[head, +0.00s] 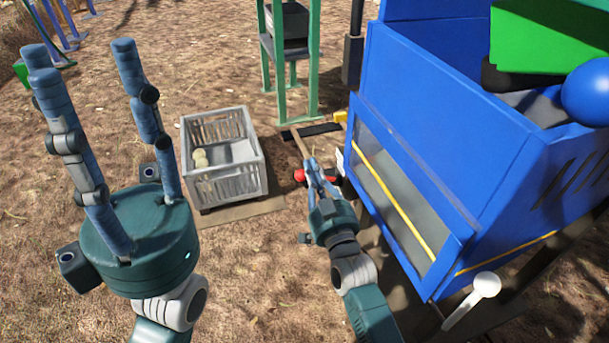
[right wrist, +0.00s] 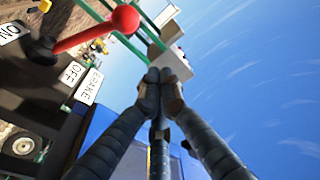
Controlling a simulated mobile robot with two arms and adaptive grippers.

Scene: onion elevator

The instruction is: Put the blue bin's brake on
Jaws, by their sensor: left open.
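The blue bin (head: 455,130) is large and fills the right of the head view. Its brake lever is a red rod with a red ball knob (right wrist: 125,18) on a black pivot, at the upper left of the right wrist view. A BRAKE OFF label (right wrist: 80,82) and an ON label (right wrist: 8,33) flank the pivot. I cannot tell which setting it is at. My right gripper (head: 312,164) is beside the bin, with the red knob (head: 300,175) close to its left; its fingers are together with nothing visible between them. My left gripper (head: 85,50) is open, empty and raised, fingers upward.
A grey slatted crate (head: 225,186) with a few pale round things stands on a board left of my right gripper. A green frame (head: 285,75) stands behind it. A white-knobbed lever (head: 486,285) is at the bin's lower front. Open ground lies at left.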

